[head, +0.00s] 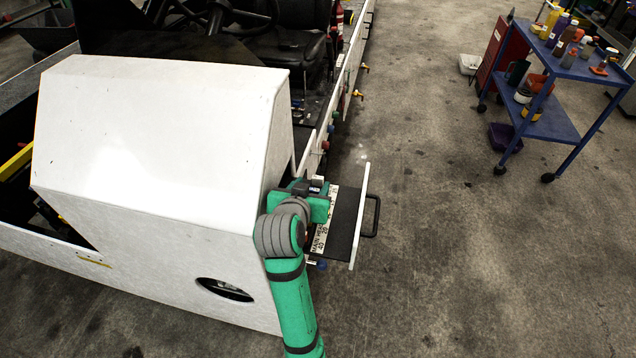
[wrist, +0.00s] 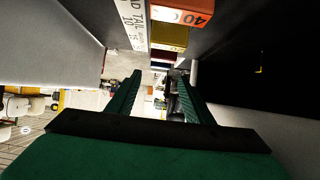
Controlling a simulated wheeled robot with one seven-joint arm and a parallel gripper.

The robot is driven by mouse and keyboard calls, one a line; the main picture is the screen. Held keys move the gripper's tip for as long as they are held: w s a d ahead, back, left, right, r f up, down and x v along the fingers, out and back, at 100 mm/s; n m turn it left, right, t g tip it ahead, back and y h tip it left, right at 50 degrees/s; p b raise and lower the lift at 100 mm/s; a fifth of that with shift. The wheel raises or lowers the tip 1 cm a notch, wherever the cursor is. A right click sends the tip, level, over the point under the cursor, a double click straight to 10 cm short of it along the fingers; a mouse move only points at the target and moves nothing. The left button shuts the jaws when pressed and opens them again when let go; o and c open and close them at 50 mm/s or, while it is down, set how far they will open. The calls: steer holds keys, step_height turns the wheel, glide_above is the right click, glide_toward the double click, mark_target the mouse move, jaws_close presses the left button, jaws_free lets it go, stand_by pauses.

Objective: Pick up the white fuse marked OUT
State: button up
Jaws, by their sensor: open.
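My gripper (wrist: 157,84) is open, its two dark green fingers apart with nothing held between them. In the head view my gripper (head: 315,203) is at the open fuse panel on the side of the white housing. In the wrist view a row of fuses runs away from me beyond and above the fingertips: an orange fuse marked 40 (wrist: 182,14), a yellow fuse (wrist: 168,36) and smaller red and dark ones behind. I cannot make out a white fuse marked OUT in either view; my arm covers part of the panel.
A white label strip (wrist: 132,18) runs beside the fuses. The panel's open door (head: 358,218), with a black handle (head: 373,215), stands just right of my gripper. The white housing (head: 160,150) is on the left. A blue cart (head: 560,70) stands farther right across clear floor.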

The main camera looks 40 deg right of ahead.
mark_target(317, 179)
steer(key=shift+x, duration=2.7)
steer(key=shift+s, duration=0.15)
steer(key=shift+c, duration=0.4)
steer(key=c, duration=1)
steer(key=shift+c, duration=0.2)
